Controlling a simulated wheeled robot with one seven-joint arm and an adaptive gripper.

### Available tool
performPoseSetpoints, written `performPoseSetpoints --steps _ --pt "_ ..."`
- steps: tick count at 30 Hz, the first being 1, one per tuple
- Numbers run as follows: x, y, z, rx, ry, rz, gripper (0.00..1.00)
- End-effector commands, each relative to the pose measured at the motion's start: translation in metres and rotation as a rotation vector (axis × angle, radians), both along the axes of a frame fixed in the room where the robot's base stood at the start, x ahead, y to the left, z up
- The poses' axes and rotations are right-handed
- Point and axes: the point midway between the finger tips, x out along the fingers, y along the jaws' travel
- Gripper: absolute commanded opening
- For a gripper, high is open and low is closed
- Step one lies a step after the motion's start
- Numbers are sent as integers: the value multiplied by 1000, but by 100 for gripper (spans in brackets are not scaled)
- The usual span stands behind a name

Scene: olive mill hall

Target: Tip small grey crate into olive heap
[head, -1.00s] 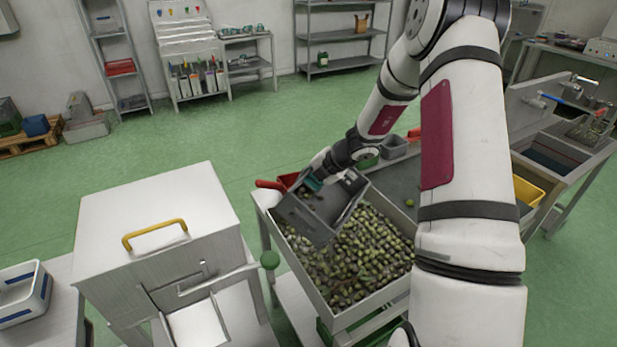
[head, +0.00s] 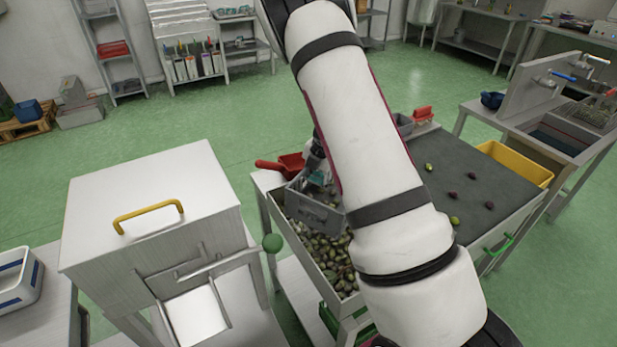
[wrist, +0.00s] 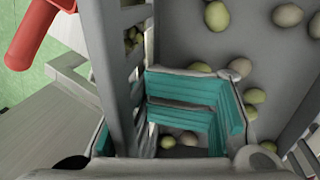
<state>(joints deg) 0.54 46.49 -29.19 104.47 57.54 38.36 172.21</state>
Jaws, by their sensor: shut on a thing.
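The small grey crate (head: 318,211) is over the far left part of the olive heap (head: 328,256), partly hidden by my arm. Its slotted wall faces the head camera; whether it touches the heap I cannot tell. In the wrist view the crate (wrist: 185,30) has several green olives against its inner surface. My gripper (head: 319,177) is at the crate's far side, mostly hidden in the head view. Its teal pads (wrist: 190,112) are shut on the crate's wall in the wrist view. The heap fills a grey-walled bin (head: 308,275).
A red scoop (head: 285,164) lies beyond the bin's far left corner. A dark sorting table (head: 460,180) with a few loose olives is at right, with a yellow bin (head: 515,163). A metal hopper (head: 150,215) with a yellow handle stands left, its green-knobbed lever (head: 272,243) near the bin.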

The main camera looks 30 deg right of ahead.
Motion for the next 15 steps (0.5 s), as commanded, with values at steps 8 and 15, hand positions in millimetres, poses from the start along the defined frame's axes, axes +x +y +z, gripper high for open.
performPoseSetpoints --steps 8,15 --pt "1 -1 3 -41 48 3 0" --pt "1 -1 28 -39 47 2 0"
